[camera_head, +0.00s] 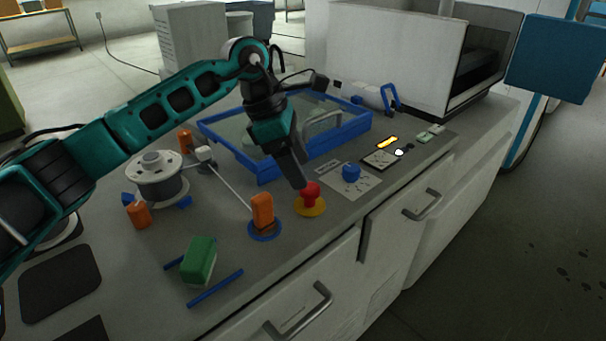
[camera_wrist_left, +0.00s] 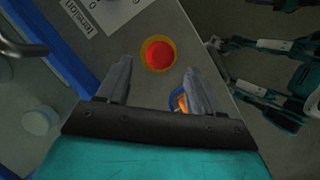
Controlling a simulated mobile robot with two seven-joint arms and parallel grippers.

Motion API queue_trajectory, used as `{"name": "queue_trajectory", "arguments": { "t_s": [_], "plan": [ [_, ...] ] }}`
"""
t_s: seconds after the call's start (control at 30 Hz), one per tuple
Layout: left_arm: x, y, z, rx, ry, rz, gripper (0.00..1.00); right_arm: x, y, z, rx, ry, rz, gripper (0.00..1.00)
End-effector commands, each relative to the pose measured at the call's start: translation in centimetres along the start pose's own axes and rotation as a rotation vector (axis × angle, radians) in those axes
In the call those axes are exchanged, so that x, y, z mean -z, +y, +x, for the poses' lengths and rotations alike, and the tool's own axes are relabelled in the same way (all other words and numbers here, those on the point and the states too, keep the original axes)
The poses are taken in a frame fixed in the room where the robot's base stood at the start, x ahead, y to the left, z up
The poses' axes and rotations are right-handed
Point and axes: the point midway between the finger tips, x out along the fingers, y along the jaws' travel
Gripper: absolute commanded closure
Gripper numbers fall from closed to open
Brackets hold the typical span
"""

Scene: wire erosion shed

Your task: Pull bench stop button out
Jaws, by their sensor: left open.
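The bench stop button is a red knob (camera_head: 310,192) on a round yellow base (camera_head: 311,208) near the front edge of the grey bench. In the left wrist view the red button (camera_wrist_left: 159,56) sits in its yellow ring, ahead of and between my fingers. My left gripper (camera_head: 302,184) is just above and behind the button, pointing down. In the wrist view the left gripper (camera_wrist_left: 155,85) is open with nothing between its fingers. Whether a finger touches the knob I cannot tell. My right gripper does not show in the head view.
An orange post (camera_head: 262,210) on a blue disc stands left of the button. A blue knob (camera_head: 351,172) on a labelled plate is to its right. A blue-framed tray (camera_head: 258,166) lies behind.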

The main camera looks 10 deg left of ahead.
Motion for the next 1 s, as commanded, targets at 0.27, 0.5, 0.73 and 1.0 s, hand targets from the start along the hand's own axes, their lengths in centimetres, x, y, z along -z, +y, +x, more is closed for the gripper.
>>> {"name": "queue_trajectory", "arguments": {
  "t_s": [0.27, 0.5, 0.73, 1.0],
  "plan": [
    [0.0, 0.1, -6.3, -0.004, -0.001, -0.001, 0.34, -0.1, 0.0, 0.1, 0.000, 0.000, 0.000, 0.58],
    [0.0, 0.0, -9.1, -0.002, -0.001, 0.000, 0.34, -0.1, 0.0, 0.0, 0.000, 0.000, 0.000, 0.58],
    [0.0, 0.0, -9.4, 0.000, -0.001, 0.000, 0.34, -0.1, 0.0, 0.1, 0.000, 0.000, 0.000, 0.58],
    [0.0, 0.0, -9.4, 0.000, -0.001, 0.000, 0.34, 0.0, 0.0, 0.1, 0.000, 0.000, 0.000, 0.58]
  ]
}}
